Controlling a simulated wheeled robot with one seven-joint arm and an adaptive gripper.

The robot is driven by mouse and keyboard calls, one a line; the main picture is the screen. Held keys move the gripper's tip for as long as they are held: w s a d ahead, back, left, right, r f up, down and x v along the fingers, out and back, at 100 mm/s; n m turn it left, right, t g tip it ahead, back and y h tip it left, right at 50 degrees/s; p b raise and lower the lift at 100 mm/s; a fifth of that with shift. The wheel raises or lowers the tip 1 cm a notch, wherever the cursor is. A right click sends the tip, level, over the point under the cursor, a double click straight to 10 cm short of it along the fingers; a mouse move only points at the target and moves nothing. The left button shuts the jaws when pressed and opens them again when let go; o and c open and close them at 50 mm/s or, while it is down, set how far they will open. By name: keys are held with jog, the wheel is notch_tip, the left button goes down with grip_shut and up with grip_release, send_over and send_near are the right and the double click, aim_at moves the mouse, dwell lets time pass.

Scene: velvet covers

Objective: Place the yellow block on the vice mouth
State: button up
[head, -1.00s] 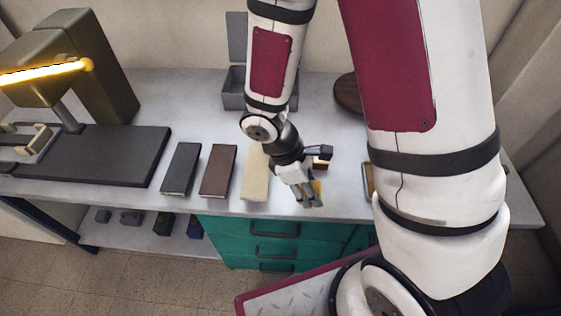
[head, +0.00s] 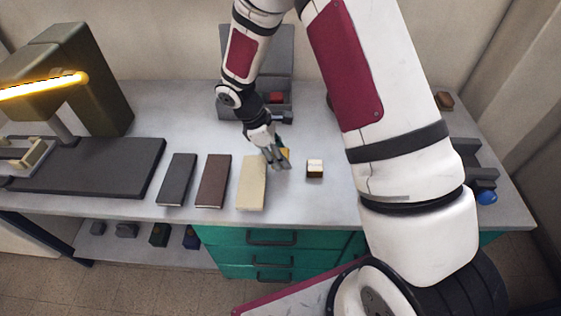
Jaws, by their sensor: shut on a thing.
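My gripper (head: 277,160) is shut on the yellow block (head: 286,153), over the table just right of the cream slab. Only a small part of the block shows beside the fingers; the rest is hidden. I cannot tell how high it is held. What looks like the vice, a grey body with pale jaws (head: 35,153), sits at the far left on a dark base plate (head: 95,168), cut by the picture's edge. The gripper is well to the right of it.
A dark grey slab (head: 177,180), a brown slab (head: 213,181) and a cream slab (head: 251,182) lie between. A small cream-and-brown block (head: 315,169) stands right. An olive machine (head: 95,75) with a glowing bar overhangs the base plate. An open grey box (head: 283,108) is behind.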

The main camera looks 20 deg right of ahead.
jog(key=shift+f, duration=1.65)
jog(key=o, duration=0.8)
jog(key=shift+f, duration=0.15)
jog(key=shift+c, duration=0.2)
jog(key=o, duration=0.4)
